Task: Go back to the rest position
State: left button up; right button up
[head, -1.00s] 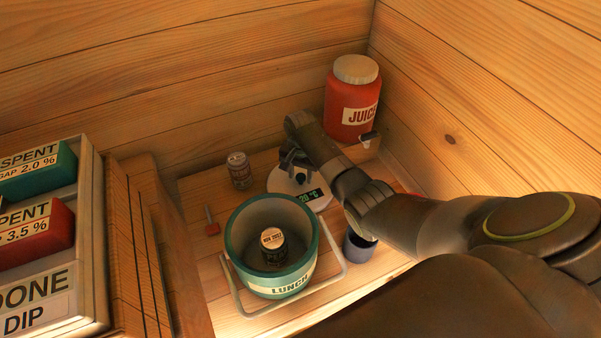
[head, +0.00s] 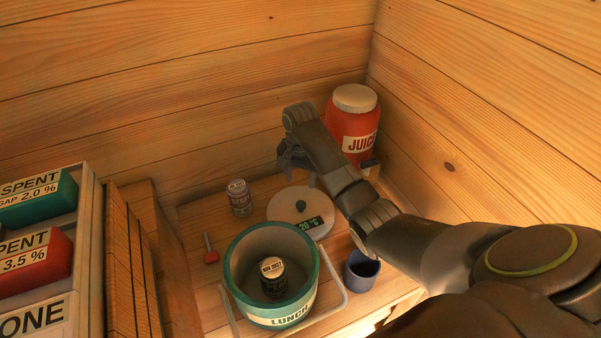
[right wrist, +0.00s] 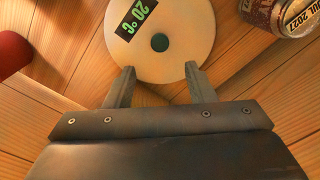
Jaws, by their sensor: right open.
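My right gripper (head: 297,165) is open and empty, raised above the back of the wooden shelf. In the right wrist view its two fingers (right wrist: 160,85) stand apart, with nothing between them. Beneath it lies a round white device (head: 285,207) with a green "20 °C" display and a dark round knob; it also shows in the right wrist view (right wrist: 185,38). The gripper appears apart from it. My left gripper is not in view.
A teal LUNCH pail (head: 234,270) holds a small can (head: 272,272). Around it are another can (head: 239,197), a red-handled tool (head: 210,256), a blue cup (head: 361,270) and a red JUICE jar (head: 350,125). A box of SPENT blocks (head: 88,260) stands left. Wooden walls close the back and right.

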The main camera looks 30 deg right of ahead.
jog(key=shift+r, duration=0.85)
